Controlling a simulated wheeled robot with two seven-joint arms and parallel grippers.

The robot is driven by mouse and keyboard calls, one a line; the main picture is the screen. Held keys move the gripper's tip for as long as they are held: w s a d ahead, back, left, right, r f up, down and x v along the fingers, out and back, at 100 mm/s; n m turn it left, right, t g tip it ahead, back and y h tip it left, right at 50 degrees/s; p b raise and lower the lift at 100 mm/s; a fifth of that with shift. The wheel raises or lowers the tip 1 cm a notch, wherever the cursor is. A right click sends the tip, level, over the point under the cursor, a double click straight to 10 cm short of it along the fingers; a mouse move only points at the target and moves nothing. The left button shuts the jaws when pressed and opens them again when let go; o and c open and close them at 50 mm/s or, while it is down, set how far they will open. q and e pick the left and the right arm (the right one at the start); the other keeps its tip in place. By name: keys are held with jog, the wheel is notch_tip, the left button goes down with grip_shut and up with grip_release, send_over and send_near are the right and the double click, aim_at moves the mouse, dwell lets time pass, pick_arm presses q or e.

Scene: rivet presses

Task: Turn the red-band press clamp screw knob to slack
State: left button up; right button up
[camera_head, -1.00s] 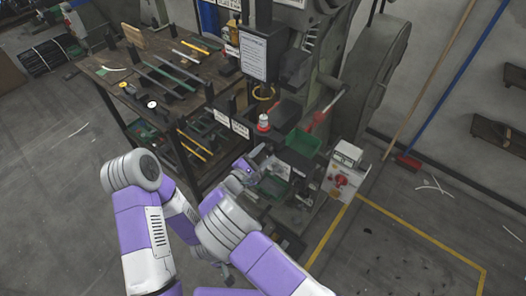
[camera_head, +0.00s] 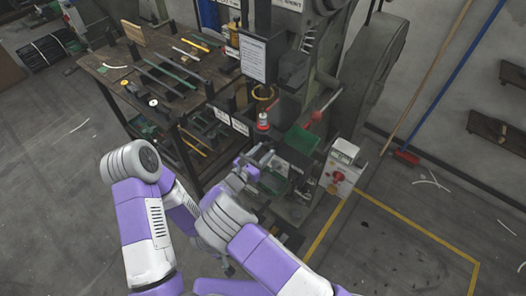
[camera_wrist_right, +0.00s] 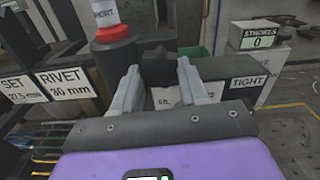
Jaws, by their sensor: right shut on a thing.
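The dark clamp screw knob (camera_wrist_right: 158,66) is in the middle of the right wrist view, with lobed edges. My right gripper (camera_wrist_right: 158,82) has one finger on each side of it and is shut on it. A plate reading TIGHT (camera_wrist_right: 249,82) is to the right of the knob; another pale label behind the fingers is mostly hidden. In the head view my right gripper (camera_head: 262,158) is at the front of the press (camera_head: 293,75), and the knob is too small and covered to make out.
A red-and-white post marked SHORT (camera_wrist_right: 106,20) stands close left of the knob. RIVET 30 mm plate (camera_wrist_right: 66,84) is left of my fingers. A strokes counter (camera_wrist_right: 259,36) and a control box with a red button (camera_head: 338,176) are at right. A rack table (camera_head: 115,75) stands left.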

dwell(0.5)
jog(key=o, duration=1.1)
jog(key=shift+c, duration=0.2)
notch_tip(320, 180, up, 10)
jog(key=p, duration=0.2)
